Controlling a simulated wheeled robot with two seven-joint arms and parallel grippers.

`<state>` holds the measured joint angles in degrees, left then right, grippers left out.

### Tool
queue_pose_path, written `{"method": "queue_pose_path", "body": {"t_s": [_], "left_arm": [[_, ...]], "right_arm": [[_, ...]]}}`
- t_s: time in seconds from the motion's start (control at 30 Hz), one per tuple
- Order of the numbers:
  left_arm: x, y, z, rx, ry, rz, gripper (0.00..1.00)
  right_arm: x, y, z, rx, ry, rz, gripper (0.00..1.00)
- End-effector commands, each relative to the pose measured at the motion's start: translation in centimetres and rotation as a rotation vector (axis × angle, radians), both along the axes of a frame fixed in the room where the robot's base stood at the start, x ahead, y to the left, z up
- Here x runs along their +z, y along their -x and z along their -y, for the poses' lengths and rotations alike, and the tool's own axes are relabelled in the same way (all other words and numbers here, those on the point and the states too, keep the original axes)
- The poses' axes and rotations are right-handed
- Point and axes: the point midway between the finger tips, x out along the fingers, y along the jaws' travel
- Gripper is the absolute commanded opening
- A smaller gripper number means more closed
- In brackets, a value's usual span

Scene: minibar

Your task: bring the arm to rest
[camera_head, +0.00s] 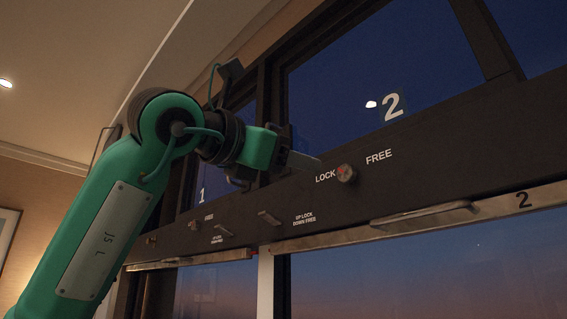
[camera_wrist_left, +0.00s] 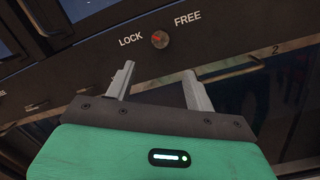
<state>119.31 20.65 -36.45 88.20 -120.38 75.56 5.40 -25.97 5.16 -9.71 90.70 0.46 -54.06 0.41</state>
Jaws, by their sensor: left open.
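My left arm comes in from the left in the head view. Its gripper (camera_head: 306,161) is raised beside the dark window frame, just left of the round LOCK/FREE knob (camera_head: 346,173) of window 2. In the left wrist view, the two grey fingers of the gripper (camera_wrist_left: 158,72) stand apart with nothing between them. The same knob (camera_wrist_left: 160,40), with a red mark, shows beyond the fingertips and appears apart from them. My right gripper is in neither view.
A dark frame rail (camera_head: 445,150) runs across below the upper windows. Another knob (camera_head: 196,225) sits further left. The ceiling (camera_head: 75,65) at upper left is clear.

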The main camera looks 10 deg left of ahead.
Motion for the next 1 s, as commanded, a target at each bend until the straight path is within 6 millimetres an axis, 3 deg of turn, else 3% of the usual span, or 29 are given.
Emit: {"method": "queue_pose_path", "body": {"t_s": [0.2, 0.77, 0.87, 1.0], "left_arm": [[-0.2, 1.0, -0.7, 0.000, 0.000, -0.002, 0.54], [-0.2, 0.9, -0.7, -0.001, 0.000, -0.002, 0.54], [-0.9, 0.5, -0.2, -0.029, 0.004, -0.009, 0.54], [-3.9, -1.2, 2.1, -0.162, 0.030, -0.046, 0.54]], "right_arm": [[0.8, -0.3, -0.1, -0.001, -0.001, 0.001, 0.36], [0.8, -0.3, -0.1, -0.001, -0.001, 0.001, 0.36], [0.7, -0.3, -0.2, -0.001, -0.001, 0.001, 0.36], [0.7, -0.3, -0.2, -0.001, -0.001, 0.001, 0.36]]}}
